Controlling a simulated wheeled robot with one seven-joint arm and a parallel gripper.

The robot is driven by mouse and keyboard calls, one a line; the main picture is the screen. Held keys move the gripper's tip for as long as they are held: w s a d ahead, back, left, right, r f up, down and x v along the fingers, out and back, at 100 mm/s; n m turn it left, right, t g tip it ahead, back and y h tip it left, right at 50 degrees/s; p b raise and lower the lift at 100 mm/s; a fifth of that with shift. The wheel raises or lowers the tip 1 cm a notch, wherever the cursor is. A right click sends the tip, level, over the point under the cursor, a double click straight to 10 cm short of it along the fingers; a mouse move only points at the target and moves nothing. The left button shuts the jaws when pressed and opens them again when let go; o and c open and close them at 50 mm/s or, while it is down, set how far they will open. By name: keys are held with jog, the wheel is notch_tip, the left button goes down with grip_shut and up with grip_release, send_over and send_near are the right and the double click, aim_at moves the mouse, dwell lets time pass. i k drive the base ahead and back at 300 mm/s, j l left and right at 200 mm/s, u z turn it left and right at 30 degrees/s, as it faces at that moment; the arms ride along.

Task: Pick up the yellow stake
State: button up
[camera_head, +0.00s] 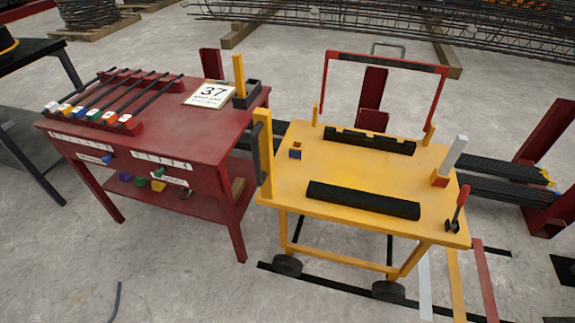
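A yellow upright bar (239,74) stands in a black holder (247,95) at the back right corner of the red table (165,150). It looks like the yellow stake. Another yellow upright piece (266,150) with a dark handle-like part stands at the left edge of the yellow cart (290,190). A short thin yellow post (315,116) rises at the cart's back left corner. The frame does not settle which of these the task means. My gripper is not in view.
A clipboard marked 37 (211,93) and a rack of dark rods (120,95) lie on the red table. The cart bears black slotted bars (363,200), a grey upright block (454,153) and a red-handled tool (460,205).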

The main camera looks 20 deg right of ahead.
aim_at(236, 59)
jog(key=i+j+z, duration=0.1)
jog(key=i+j, duration=0.2)
jog(key=i+j+z, duration=0.1)
jog(key=i+j, duration=0.15)
jog(key=j, duration=0.25)
jog(key=i+j+z, duration=0.15)
jog(key=j, duration=0.25)
jog(key=i, duration=0.1)
